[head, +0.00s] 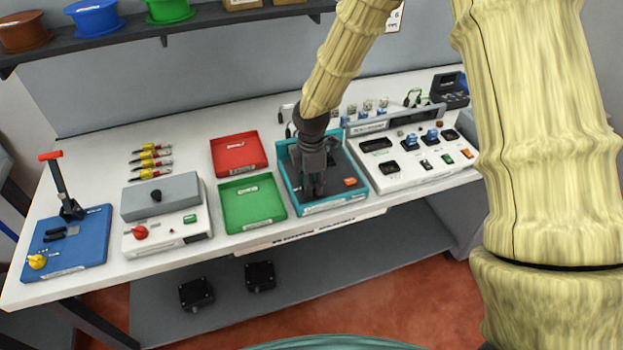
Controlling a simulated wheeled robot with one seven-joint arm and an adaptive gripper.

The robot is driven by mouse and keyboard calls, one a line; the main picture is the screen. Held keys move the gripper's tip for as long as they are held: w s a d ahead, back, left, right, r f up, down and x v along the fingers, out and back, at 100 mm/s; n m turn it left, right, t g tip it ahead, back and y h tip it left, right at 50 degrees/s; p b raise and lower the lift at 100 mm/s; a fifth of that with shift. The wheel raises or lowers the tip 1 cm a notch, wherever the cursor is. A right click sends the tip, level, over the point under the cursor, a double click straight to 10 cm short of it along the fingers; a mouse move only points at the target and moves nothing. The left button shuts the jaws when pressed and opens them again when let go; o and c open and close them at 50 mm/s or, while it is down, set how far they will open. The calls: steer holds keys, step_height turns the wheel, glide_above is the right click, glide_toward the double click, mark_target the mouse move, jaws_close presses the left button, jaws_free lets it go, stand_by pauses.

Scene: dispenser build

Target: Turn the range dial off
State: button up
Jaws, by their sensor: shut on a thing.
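My gripper (314,188) points down over the teal-rimmed station (338,208), low at its dark grey surface. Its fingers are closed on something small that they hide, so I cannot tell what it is. I cannot make out a range dial for certain; any dial under the fingers is covered. A small orange part (350,182) shows on the dark surface just right of the fingers. Other knobs in view are a red knob (139,232) on the white-and-grey box and a yellow knob (37,261) on the blue lever fixture (75,240), both far from my gripper.
A green tray (252,203) and a red tray (237,155) lie left of the station. A white panel (405,180) with switches and sockets stands close on its right. A dark device (450,90) stands at the back right. Several yellow-handled tools (151,162) lie at the back left.

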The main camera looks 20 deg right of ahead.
steer(key=n+p, duration=0.3)
steer(key=n, duration=0.2)
steer(key=shift+r+n, duration=0.15)
steer(key=shift+n, duration=0.15)
steer(key=shift+n+p, duration=1.05)
steer(key=shift+n, duration=1.05)
steer(key=o, duration=1)
step_height(320, 180, up, 12)
steer(key=shift+f, duration=0.15)
